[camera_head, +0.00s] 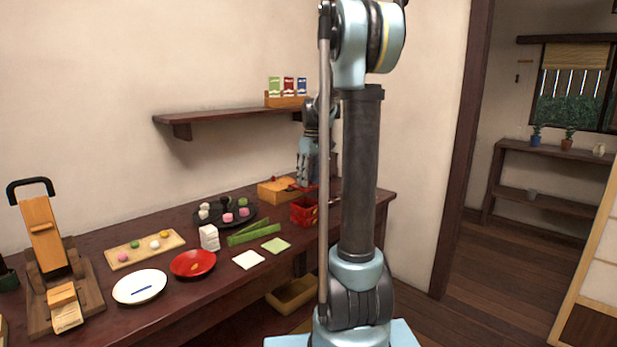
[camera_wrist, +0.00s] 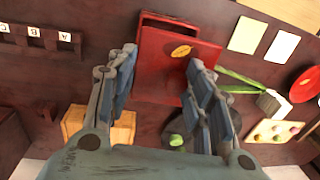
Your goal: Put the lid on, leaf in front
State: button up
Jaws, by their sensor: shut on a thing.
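My gripper (camera_wrist: 161,55) is shut on a flat red lid (camera_wrist: 165,70), which lies between its fingers in the wrist view. A gold leaf mark (camera_wrist: 181,51) shows near the lid's right side there. The red box (camera_wrist: 170,21) shows partly behind the lid, with a dark opening at its upper edge; the rest is hidden. In the head view, my gripper (camera_head: 307,176) holds the lid (camera_head: 309,188) just above the red box (camera_head: 303,212) at the table's right end. I cannot tell whether lid and box touch.
A wooden box (camera_head: 272,193) stands close left of the red box. A dark tray (camera_head: 238,221) with sweets, green bamboo pieces (camera_head: 250,236) and a green card (camera_head: 276,245) lie nearby. A red plate (camera_head: 193,264) is further left. A wall shelf (camera_head: 215,115) hangs above.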

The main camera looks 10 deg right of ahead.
aim_at(311, 184)
jog(key=shift+w+d+f, duration=0.1)
jog(key=shift+f, duration=0.5)
jog(key=shift+w+d+f, duration=0.1)
jog(key=shift+f, duration=0.45)
jog(key=shift+s+f, duration=0.1)
jog(key=shift+f, duration=1.05)
jog(key=shift+s, duration=0.15)
jog(key=shift+f, duration=0.65)
jog(key=o, duration=1.6)
jog(key=shift+c, duration=0.2)
jog(key=r, duration=0.8)
jog(key=d+r, duration=0.1)
jog(key=r, duration=0.2)
jog(key=shift+w+r, duration=0.4)
